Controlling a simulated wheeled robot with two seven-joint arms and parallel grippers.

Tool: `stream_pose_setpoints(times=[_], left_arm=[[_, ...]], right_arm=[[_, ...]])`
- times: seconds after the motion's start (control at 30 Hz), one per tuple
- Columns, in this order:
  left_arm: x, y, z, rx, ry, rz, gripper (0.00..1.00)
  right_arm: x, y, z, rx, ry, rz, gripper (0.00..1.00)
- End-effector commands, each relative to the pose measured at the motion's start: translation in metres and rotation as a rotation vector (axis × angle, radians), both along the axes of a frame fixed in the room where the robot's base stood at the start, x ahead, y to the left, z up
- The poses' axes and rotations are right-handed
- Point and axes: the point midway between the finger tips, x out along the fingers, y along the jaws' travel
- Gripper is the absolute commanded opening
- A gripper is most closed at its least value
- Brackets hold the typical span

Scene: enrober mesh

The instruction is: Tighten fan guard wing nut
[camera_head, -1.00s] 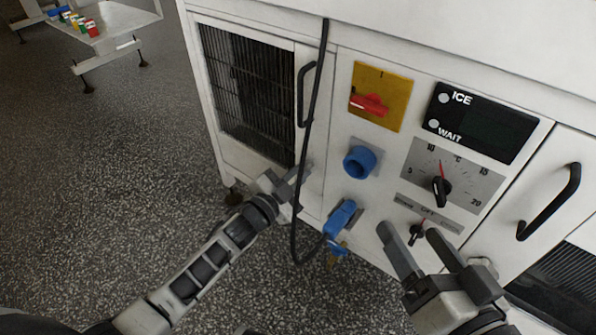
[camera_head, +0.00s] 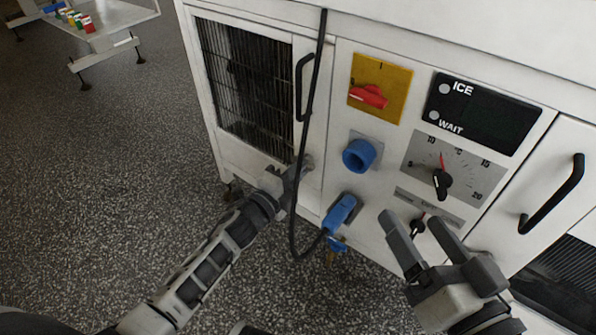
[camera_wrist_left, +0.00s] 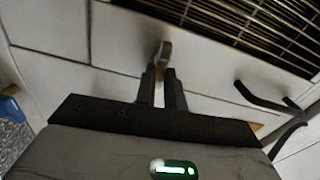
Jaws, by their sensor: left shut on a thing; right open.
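The fan guard is a dark wire grille (camera_head: 248,90) behind a white frame at the cabinet's left front. It also shows in the left wrist view (camera_wrist_left: 270,25). The wing nut (camera_wrist_left: 164,50) is a small greyish-tan metal piece on the white panel below the grille. My left gripper (camera_wrist_left: 163,75) is shut on it; only its upper part shows beyond the fingertips. In the head view my left gripper (camera_head: 297,175) reaches the lower right corner of the guard's door, and the nut is hidden there. My right gripper (camera_head: 410,219) is open and empty in front of the lower control panel.
A black cable (camera_head: 309,110) hangs beside my left gripper to a blue plug (camera_head: 341,212). A blue socket (camera_head: 359,154), a red switch (camera_head: 369,96), a dial knob (camera_head: 441,180) and a small knob (camera_head: 417,225) are near my right gripper. Black handles (camera_head: 555,195) stick out.

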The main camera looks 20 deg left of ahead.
Motion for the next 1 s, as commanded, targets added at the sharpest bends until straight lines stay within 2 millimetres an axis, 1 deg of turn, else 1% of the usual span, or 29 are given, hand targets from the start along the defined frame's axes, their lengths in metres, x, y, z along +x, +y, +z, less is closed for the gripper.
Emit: stream_pose_setpoints(times=[0.2,0.77,0.8,0.83,0.87,1.0], left_arm=[[-0.0002,-0.0001,-0.0009,0.068,-0.025,0.0,0.0],[-0.0001,0.0,-0.0007,0.092,-0.033,0.0,0.0],[-0.0001,0.0,-0.0007,0.092,-0.033,0.0,0.22],[-0.0001,0.0,-0.0007,0.092,-0.033,0.0,0.3],[-0.0001,0.0,-0.0007,0.092,-0.032,0.0,0.33],[-0.0001,0.0,-0.0007,0.091,-0.032,0.0,0.33]], right_arm=[[0.005,-0.0013,0.0069,-0.012,-0.051,-0.007,0.76],[0.0045,-0.0007,0.0049,-0.024,-0.057,-0.002,0.76],[0.0045,-0.0007,0.005,-0.023,-0.056,-0.002,0.76],[0.0046,-0.0007,0.005,-0.023,-0.056,-0.002,0.76],[0.0046,-0.0007,0.005,-0.023,-0.056,-0.002,0.76],[0.0049,-0.0007,0.0053,-0.021,-0.056,-0.002,0.76]])
